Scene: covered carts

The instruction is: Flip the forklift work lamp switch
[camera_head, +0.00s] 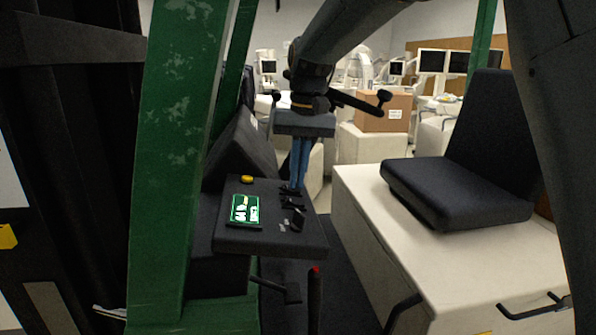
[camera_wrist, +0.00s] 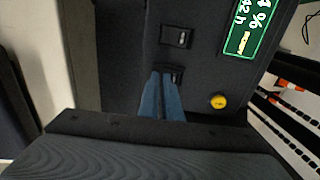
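The forklift's dark console (camera_head: 275,240) carries a row of small black rocker switches (camera_head: 291,203) on its right side. Labels are too small to read, so I cannot tell which switch is the work lamp's. My gripper (camera_head: 294,186) points down at the console's far right, its blue fingers close together with nothing seen between them. In the wrist view, the fingertips (camera_wrist: 162,74) are at one rocker switch (camera_wrist: 177,73) and partly cover it; I cannot tell whether they touch it. Another rocker switch (camera_wrist: 176,37) shows uncovered beyond the tips.
A green lit display (camera_head: 245,209) and a yellow button (camera_head: 247,180) sit on the console's left. A green post (camera_head: 175,160) stands left of it. A black seat (camera_head: 455,190) on a cream housing (camera_head: 400,230) is at right. A red-topped lever (camera_head: 315,290) stands in front.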

